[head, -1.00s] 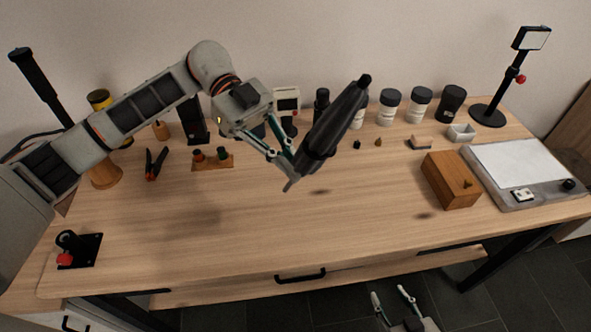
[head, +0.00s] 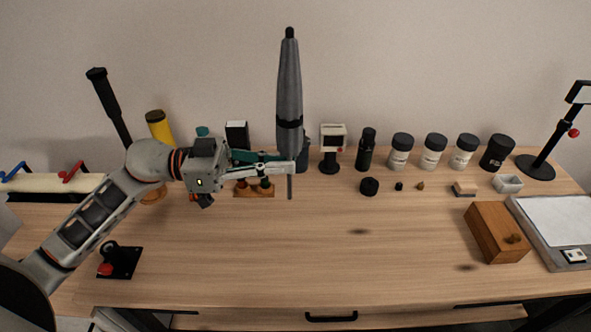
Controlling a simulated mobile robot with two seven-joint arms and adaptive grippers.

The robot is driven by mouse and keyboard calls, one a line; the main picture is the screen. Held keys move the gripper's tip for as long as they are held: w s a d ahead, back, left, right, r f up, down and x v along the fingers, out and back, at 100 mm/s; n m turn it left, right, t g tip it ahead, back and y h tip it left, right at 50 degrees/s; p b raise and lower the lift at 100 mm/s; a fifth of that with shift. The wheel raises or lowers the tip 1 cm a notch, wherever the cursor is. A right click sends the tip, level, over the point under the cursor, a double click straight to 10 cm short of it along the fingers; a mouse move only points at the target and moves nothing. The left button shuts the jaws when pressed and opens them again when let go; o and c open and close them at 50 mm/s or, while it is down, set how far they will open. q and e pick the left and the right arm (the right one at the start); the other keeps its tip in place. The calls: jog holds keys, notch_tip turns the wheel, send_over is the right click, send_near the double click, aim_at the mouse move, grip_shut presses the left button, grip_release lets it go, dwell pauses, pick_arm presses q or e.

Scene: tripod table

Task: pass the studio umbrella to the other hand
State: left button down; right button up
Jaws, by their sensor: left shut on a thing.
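The studio umbrella (head: 289,85) is folded, dark grey, and held nearly upright above the table, with its black tip up and a thin shaft pointing down. My left gripper (head: 291,162) reaches in from the left and is shut on the umbrella at its lower part. The umbrella's lower end hangs in the air over the table. My right gripper is not in the head view now.
The wooden table (head: 330,265) is clear in its middle and front. Several jars (head: 433,152), a dark bottle (head: 366,150) and a small device (head: 332,140) line the back. A wooden box (head: 496,232) stands at the right, beside a light panel (head: 555,222).

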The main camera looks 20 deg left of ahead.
aim_at(278, 146)
pick_arm(q)
jog(key=shift+w+a+r, duration=0.1)
jog(key=shift+a+r, duration=0.1)
jog(key=shift+r, duration=1.8)
